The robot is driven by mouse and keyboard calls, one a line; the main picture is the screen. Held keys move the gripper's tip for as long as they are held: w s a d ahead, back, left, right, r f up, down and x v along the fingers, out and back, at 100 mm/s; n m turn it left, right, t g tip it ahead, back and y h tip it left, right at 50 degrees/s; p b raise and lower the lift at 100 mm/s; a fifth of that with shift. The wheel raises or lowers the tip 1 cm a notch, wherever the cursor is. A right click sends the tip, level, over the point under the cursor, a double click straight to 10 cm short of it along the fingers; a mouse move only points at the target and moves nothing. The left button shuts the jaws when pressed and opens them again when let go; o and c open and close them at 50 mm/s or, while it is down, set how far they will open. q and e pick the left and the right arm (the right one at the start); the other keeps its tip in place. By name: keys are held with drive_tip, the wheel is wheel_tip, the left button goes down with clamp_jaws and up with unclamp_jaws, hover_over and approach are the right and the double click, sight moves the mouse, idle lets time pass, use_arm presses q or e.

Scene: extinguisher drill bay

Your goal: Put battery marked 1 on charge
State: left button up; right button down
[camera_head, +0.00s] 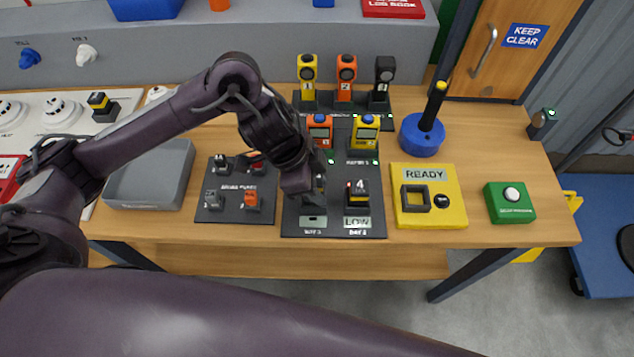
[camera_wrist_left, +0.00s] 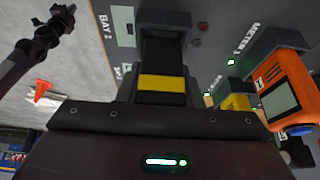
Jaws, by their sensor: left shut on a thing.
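My left gripper (camera_head: 316,190) is over the left front bay of the dark charging board (camera_head: 290,229). It is shut on a black battery with a yellow band (camera_wrist_left: 162,88), shown in the left wrist view at the grey bay block (camera_wrist_left: 165,19). The battery's number is hidden, and I cannot tell whether it is fully seated. The left bay's display (camera_head: 313,219) shows no readable word. A battery marked 4 (camera_head: 358,191) stands in the right bay, whose display (camera_head: 357,222) reads LOW. A dark arm end in the left wrist view (camera_wrist_left: 50,32) may be my right gripper; its jaws are unclear.
Orange (camera_head: 320,131) and yellow (camera_head: 364,133) meters stand behind the bays. A board of small parts (camera_head: 208,213) and a grey tray (camera_head: 150,192) lie left. A yellow READY fixture (camera_head: 450,213), blue base with a post (camera_head: 422,138) and green button box (camera_head: 510,203) stand right.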

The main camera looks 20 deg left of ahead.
sight(322, 177)
use_arm(q)
drive_tip(key=shift+p, duration=0.35)
idle(0.5)
drive_tip(key=shift+p, duration=0.65)
idle(0.9)
drive_tip(key=shift+s+f+b, duration=0.1)
drive_tip(key=shift+f+b, duration=0.25)
drive_tip(key=shift+f, duration=0.3)
idle(0.8)
drive_tip(key=o, duration=1.1)
drive_tip(key=shift+s+f, duration=0.1)
drive_tip(key=shift+c, duration=1.4)
drive_tip(key=shift+o, duration=1.2)
drive_tip(key=shift+r+p, duration=0.45)
drive_tip(key=shift+p, duration=0.15)
wheel_tip(322, 177, up, 6)
drive_tip(key=p, duration=0.7)
drive_tip(key=shift+r, duration=0.2)
